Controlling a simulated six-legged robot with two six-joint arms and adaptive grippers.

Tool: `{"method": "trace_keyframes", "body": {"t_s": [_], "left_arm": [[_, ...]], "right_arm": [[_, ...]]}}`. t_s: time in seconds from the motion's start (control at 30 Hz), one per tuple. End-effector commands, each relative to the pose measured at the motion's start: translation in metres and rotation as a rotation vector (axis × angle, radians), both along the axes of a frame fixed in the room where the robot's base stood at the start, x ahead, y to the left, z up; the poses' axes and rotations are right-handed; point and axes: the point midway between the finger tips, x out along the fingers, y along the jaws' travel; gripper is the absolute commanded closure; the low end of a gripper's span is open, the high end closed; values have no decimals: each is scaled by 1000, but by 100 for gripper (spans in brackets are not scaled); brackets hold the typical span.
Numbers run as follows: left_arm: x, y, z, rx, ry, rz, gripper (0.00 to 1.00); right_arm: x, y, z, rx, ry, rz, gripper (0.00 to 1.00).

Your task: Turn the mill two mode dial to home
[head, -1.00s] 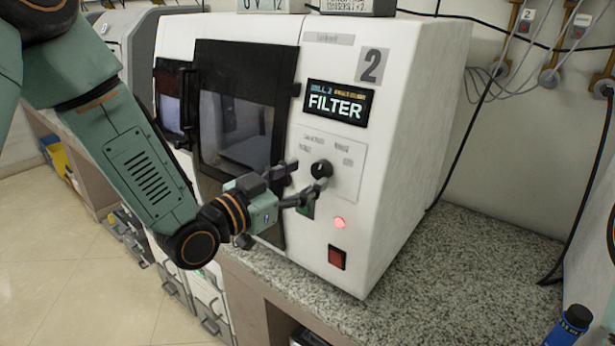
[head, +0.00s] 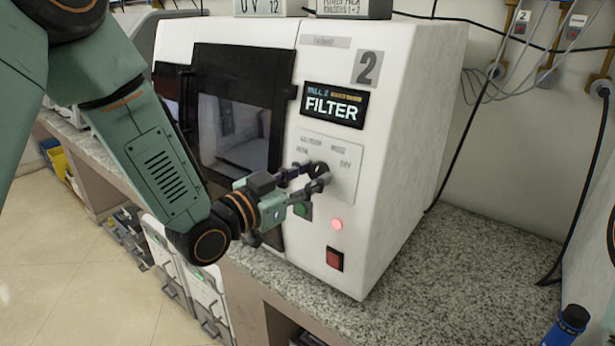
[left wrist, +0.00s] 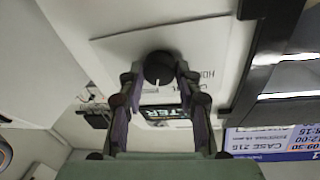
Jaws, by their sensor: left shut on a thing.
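Mill two is the white machine (head: 400,150) marked with a grey 2. Its display (head: 334,105) reads FILTER. The black mode dial (head: 318,170) sits on a pale label plate below the display, partly hidden by my gripper. In the left wrist view the round dial (left wrist: 159,68) lies between the fingertips, its white pointer mark toward the bottom of the picture. My left gripper (head: 309,177) is shut on the dial, one finger on each side. My right gripper is not in view.
Below the dial are a green button (head: 302,209), a lit red lamp (head: 336,224) and a red rocker switch (head: 334,258). The dark-framed door (head: 235,110) is left of the dial. A blue bottle (head: 569,328) stands at the lower right of the speckled counter (head: 450,270).

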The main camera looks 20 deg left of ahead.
Motion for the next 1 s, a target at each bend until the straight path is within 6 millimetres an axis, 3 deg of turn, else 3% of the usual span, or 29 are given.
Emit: {"method": "trace_keyframes", "body": {"t_s": [0.2, 0.57, 1.0], "left_arm": [[0, 2, -2, -1, 8, 7, 98], [-1, 0, -4, -69, 35, 16, 98], [-2, -2, -4, -408, 161, 70, 98]], "right_arm": [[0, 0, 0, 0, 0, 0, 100], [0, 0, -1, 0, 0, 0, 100], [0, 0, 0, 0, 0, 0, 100]]}}
